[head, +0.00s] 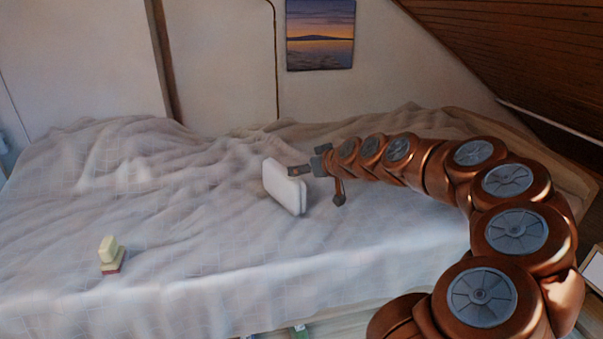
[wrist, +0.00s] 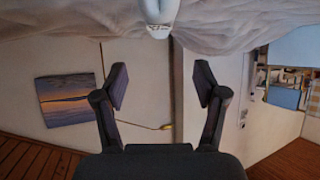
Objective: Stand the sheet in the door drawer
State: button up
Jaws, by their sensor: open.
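A thick white rounded slab, which looks like the folded sheet (head: 285,187), stands on edge and slightly tilted on the bed in the head view. Its end also shows at the top of the wrist view (wrist: 160,14), beyond the gap between my fingers. My gripper (head: 318,186) is just to the right of the slab in the head view. Its two fingers are spread wide in the wrist view (wrist: 161,80), with nothing between them. Whether one finger touches the slab is unclear. The door drawer cannot be made out; only parts of the area below the bed show.
The bed (head: 200,260) has a rumpled pale cover. A small yellow block (head: 108,248) sits on a reddish-based one (head: 112,265) at the left. Below the bed's front edge, a green item (head: 300,331) shows partly. A sloping wood ceiling (head: 510,55) closes in at the right.

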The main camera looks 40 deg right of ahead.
jog(key=shift+s, duration=0.1)
jog(key=s+a+f+n+g+y, duration=0.15)
jog(key=s+a, duration=0.25)
jog(key=a, duration=0.5)
jog(key=s+a+f+n+g+y, duration=0.1)
jog(key=s+a+f+g, duration=0.2)
jog(key=a, duration=0.5)
jog(key=s+a+f+n+g+y, duration=0.1)
jog(key=s+a+g, duration=0.3)
jog(key=a, duration=0.5)
jog(key=s+a+f+m+g+h, duration=0.1)
jog(key=s+a+f+g, duration=0.1)
jog(key=s, duration=0.8)
jog(key=s+a+f+m+g+h, duration=0.1)
jog(key=s+a+f+g, duration=0.1)
jog(key=s, duration=0.9)
jog(key=shift+s+f+g, duration=0.15)
jog(key=shift+f+g, duration=0.35)
jog(key=shift+g, duration=0.15)
jog(key=s, duration=0.2)
jog(key=s+m+g+h, duration=0.1)
jog(key=s, duration=0.2)
jog(key=s+d+g, duration=0.1)
jog(key=s, duration=0.1)
jog(key=shift+s+f+h, duration=0.1)
jog(key=shift+s+h, duration=0.15)
jog(key=shift+s, duration=0.15)
